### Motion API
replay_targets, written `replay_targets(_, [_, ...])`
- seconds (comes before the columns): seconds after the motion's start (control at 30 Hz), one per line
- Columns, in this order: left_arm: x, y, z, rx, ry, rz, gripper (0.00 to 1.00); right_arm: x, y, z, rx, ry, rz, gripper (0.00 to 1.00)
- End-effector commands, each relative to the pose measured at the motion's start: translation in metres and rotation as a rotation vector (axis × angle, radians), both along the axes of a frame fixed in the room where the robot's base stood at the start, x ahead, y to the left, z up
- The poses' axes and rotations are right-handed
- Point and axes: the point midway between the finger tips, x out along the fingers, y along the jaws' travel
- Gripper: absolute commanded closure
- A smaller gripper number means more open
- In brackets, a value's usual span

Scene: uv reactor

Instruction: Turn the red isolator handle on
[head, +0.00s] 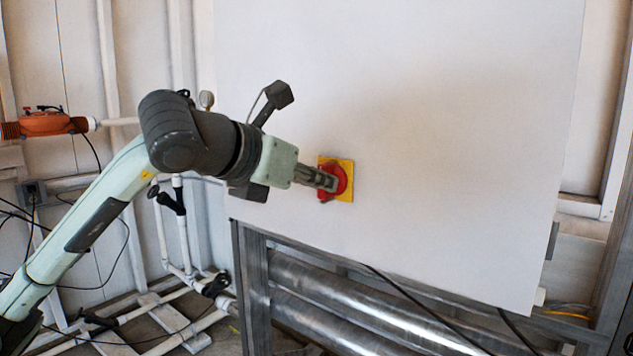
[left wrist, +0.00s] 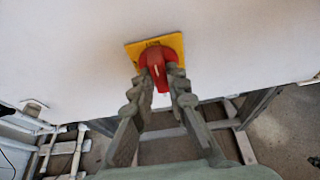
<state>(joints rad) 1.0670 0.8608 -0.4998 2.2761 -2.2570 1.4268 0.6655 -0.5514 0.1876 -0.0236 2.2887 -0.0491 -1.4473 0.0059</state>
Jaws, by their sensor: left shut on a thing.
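The red isolator handle (head: 341,181) sits on a yellow square plate (head: 347,164) on the large white panel. It also shows in the left wrist view (left wrist: 157,62), with the yellow plate (left wrist: 135,49) behind it. My left gripper (head: 328,182) reaches it from the left. In the left wrist view its two fingers (left wrist: 162,80) stand on either side of the handle's grip and are shut on it. The fingers hide part of the handle. Any marking on the plate is too small to read. My right gripper is not in view.
The white panel (head: 450,120) is flat and clear around the handle. Below it are large metal cylinders (head: 340,310) in a grey frame (head: 250,270). White pipes (head: 165,235) and an orange fitting (head: 45,123) stand at the left.

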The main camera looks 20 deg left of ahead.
Motion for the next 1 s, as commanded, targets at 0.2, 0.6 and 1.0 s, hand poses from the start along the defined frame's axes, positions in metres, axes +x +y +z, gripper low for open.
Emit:
replay_targets(0.2, [0.0,0.0,0.0,0.004,0.0,-0.002,1.0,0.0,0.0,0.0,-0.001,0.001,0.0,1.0])
replay_targets(0.6, [0.0,0.0,0.0,0.002,0.0,-0.001,0.65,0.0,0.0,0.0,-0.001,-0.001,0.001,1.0])
replay_targets(1.0, [-0.027,0.01,0.013,0.004,-0.004,0.001,0.65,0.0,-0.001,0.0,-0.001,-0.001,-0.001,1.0])
